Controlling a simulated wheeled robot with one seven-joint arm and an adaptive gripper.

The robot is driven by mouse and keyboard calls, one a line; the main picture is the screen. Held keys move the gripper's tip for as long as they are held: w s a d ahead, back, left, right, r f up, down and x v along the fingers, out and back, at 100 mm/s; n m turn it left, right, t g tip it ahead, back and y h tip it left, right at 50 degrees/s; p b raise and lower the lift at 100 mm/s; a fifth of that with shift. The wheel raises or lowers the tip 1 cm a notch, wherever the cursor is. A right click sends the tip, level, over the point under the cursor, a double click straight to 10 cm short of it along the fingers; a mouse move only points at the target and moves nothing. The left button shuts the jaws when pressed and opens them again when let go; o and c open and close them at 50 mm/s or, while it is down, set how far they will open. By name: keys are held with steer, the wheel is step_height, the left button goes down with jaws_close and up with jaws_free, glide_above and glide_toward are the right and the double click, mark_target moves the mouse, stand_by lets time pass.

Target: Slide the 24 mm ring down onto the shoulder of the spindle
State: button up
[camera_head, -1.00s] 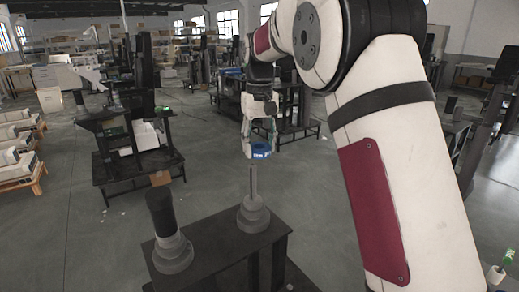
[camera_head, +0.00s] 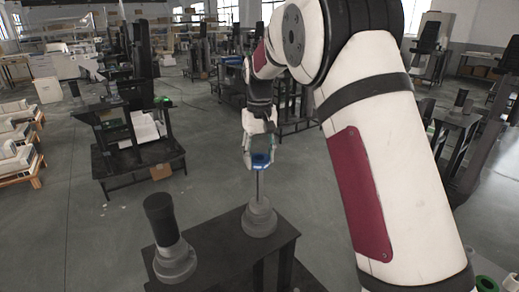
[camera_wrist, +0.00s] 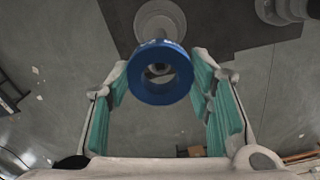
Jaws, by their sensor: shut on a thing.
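A blue ring (camera_head: 260,160) is held at the fingertips of my gripper (camera_head: 260,166), directly above the spindle (camera_head: 259,217) in the head view. The spindle is grey, with a thin upright rod on a wider stepped base, and stands on a dark table. The rod's top meets the ring's underside in the head view. In the wrist view the ring (camera_wrist: 142,88) sits between the teal finger pads of my gripper (camera_wrist: 160,76). A small dark-and-light shape shows inside its hole, and the spindle's round base (camera_wrist: 160,14) shows beyond. I cannot tell whether the rod's tip is inside the hole.
A second grey post with a thick black top (camera_head: 160,218) stands left of the spindle on the same dark table (camera_head: 215,240). Other dark workbenches (camera_head: 138,170) stand farther back. Open floor (camera_head: 60,240) lies to the left.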

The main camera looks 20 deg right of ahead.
mark_target(259, 186)
steer(key=shift+f+b, duration=0.4)
steer(key=shift+f, duration=5.1)
steer(key=o, duration=1.3)
steer(key=shift+r, duration=0.1)
step_height(259, 186, up, 12)
steer(key=shift+f, duration=0.1)
steer(key=shift+s, duration=0.1)
